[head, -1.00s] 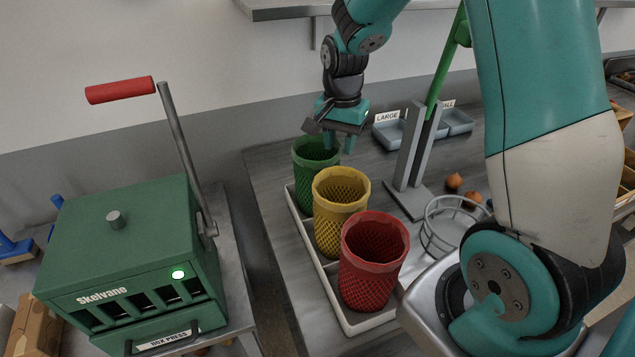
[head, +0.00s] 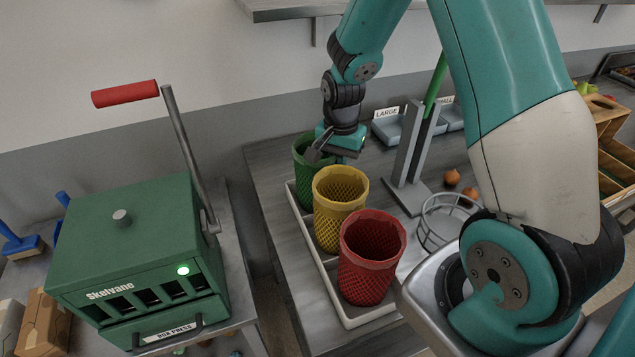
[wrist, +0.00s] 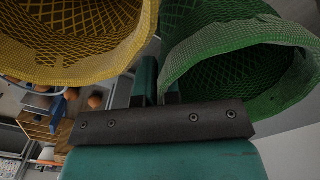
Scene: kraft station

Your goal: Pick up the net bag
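Three net bags stand in a row: a green one (head: 307,190), a yellow one (head: 330,226) and a red one (head: 371,262). They are round, with open tops and solid rims. My gripper (wrist: 161,82) points down at the green bag's rim in the head view, where its fingertips are hidden. In the wrist view the green bag (wrist: 235,75) is right of the fingers and the yellow bag (wrist: 75,45) left of them. The green rim overlaps the right finger. The fingers look close together; whether they are closed on the rim is unclear.
The bags stand in a white divided tray (head: 354,319). Right of it are a wire ring holder (head: 446,222), a grey upright stand (head: 409,160) and several onions (head: 451,178). A green box press (head: 135,245) with a red-handled lever stands left, across a gap.

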